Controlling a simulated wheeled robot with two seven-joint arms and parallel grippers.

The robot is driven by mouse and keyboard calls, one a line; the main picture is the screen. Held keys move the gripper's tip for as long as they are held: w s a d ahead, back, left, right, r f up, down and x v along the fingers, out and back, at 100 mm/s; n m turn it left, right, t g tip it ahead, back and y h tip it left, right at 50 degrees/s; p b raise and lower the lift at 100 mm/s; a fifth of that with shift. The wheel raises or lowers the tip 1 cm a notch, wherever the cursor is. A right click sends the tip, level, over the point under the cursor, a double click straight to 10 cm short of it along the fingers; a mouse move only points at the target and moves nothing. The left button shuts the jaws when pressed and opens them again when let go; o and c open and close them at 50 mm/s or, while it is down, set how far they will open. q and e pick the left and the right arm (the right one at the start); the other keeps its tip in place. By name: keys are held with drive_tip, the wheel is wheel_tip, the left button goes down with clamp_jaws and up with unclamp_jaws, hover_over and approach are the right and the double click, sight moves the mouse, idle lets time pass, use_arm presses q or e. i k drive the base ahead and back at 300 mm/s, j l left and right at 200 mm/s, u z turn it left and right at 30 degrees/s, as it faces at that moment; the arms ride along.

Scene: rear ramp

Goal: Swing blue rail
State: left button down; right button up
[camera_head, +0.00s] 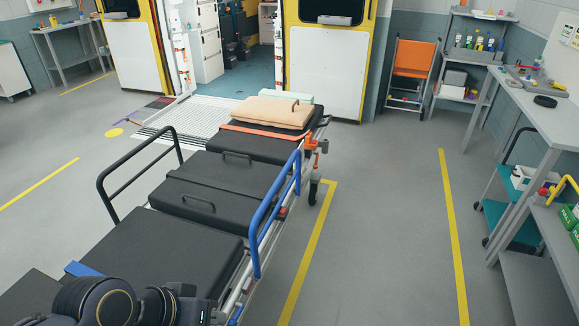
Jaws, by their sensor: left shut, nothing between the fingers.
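The blue rail (257,228) is a tubular loop on the right side of the stretcher (118,255). It stands raised above the black mattress, its lower end near the stretcher's side frame. My left gripper (210,312) is at the bottom edge of the view, low by the near right part of the stretcher. It is shut and empty, apart from the blue rail and nearer to me than it. Its fingers are dark and partly cut off by the frame. My right gripper is not in view.
A black rail (104,187) stands on the stretcher's left side. A folded tan blanket (271,112) lies at the far end, before the ambulance ramp (206,115). Floor right of the stretcher is clear up to a workbench (541,124) and teal cart (497,198).

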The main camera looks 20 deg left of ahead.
sight(255, 244)
drive_tip(key=i, duration=0.55)
drive_tip(key=i+l, duration=0.15)
drive_tip(key=i, duration=0.4)
